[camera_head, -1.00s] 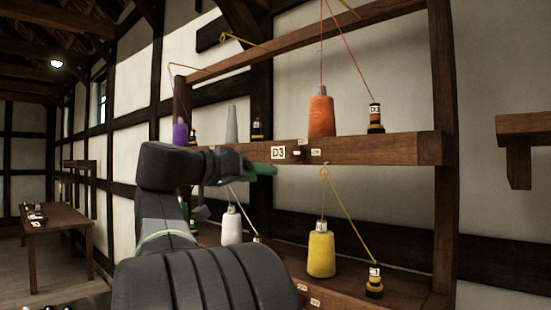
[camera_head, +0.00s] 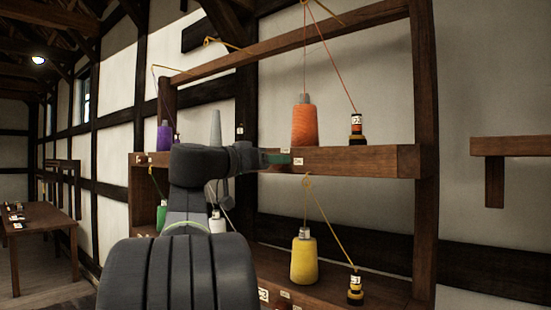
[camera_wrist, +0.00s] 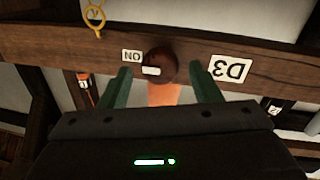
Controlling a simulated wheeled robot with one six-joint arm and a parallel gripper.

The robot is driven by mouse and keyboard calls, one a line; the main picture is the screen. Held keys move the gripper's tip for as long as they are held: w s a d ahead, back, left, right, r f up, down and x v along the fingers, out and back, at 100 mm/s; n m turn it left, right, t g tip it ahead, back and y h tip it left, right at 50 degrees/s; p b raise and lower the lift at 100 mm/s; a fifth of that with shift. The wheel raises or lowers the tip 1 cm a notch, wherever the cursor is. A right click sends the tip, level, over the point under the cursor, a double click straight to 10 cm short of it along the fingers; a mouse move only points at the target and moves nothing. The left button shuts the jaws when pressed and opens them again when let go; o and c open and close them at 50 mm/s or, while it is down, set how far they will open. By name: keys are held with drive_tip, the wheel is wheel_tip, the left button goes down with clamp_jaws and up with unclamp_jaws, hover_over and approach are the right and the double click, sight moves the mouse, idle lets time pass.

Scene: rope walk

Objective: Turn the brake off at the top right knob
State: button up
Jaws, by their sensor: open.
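The top right knob (camera_wrist: 162,66) is a round, dark reddish knob with a white mark on the front of the upper shelf beam. In the upside-down wrist view it stands between an "ON" label (camera_wrist: 132,56) and a "D3" label (camera_wrist: 230,69). The orange cone (camera_head: 305,123) stands above that stretch of beam. My gripper (camera_wrist: 164,78) is open, its green fingers on either side of the knob's position with gaps showing. Contact cannot be told. In the head view my gripper (camera_head: 277,158) is at the beam and the knob is hidden.
The wooden rack's upper beam (camera_head: 370,161) runs across. A yellow cone (camera_head: 305,257) stands on the lower shelf and a purple cone (camera_head: 164,136) at the upper left. Threads rise to the top rail. A wall shelf (camera_head: 511,146) juts out at right; a table (camera_head: 40,232) stands far left.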

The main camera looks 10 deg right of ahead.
drive_tip(key=shift+x, duration=0.95)
drive_tip(key=c, duration=0.9)
drive_tip(key=shift+c, duration=0.2)
